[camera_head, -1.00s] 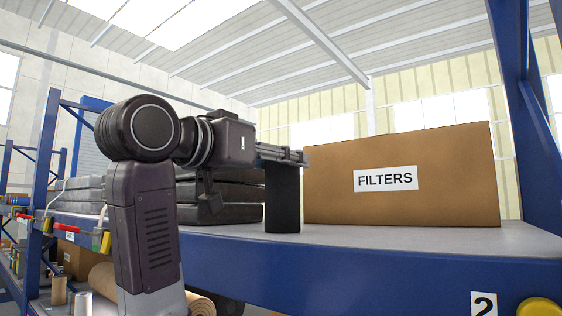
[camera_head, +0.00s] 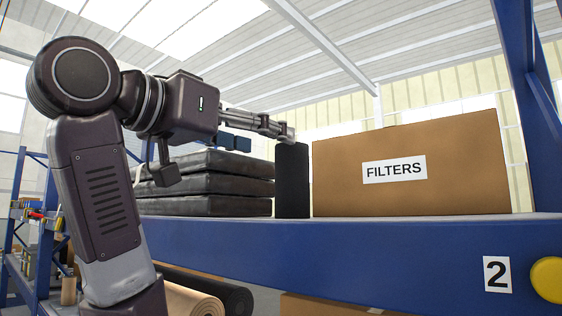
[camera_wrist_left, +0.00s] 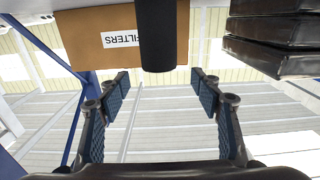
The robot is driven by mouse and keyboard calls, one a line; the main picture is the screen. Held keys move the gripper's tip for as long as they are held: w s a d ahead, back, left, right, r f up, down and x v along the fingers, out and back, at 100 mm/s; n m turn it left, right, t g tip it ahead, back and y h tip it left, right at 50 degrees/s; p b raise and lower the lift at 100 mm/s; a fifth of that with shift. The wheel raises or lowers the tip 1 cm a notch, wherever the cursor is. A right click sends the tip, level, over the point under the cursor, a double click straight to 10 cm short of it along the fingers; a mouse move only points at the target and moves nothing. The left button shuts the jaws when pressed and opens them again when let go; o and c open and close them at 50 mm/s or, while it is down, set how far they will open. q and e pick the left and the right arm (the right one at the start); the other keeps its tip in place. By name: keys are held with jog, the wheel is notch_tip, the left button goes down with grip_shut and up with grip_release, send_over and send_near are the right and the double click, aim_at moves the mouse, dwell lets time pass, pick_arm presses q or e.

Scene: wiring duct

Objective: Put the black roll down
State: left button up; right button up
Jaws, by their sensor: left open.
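The black roll (camera_head: 292,182) stands upright on the blue shelf (camera_head: 350,245), between a stack of black padded slabs and the cardboard box. My left gripper (camera_head: 288,132) is at the roll's top end in the head view. In the left wrist view, which shows the scene upside down, the roll (camera_wrist_left: 157,35) lies beyond the open fingertips (camera_wrist_left: 160,77), apart from them, with nothing between the fingers. My right gripper is not in view.
The FILTERS box (camera_head: 410,165) stands close on the roll's right. The stacked black slabs (camera_head: 210,182) are on its left. A blue upright (camera_head: 535,110) rises at the right. Rolls (camera_head: 190,298) lie below the shelf. Open space is above the roll.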

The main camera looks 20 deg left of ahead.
pick_arm(q)
jog(key=b+v, duration=0.1)
jog(key=v, duration=0.2)
jog(key=shift+s+a, duration=0.15)
jog(key=shift+s, duration=0.25)
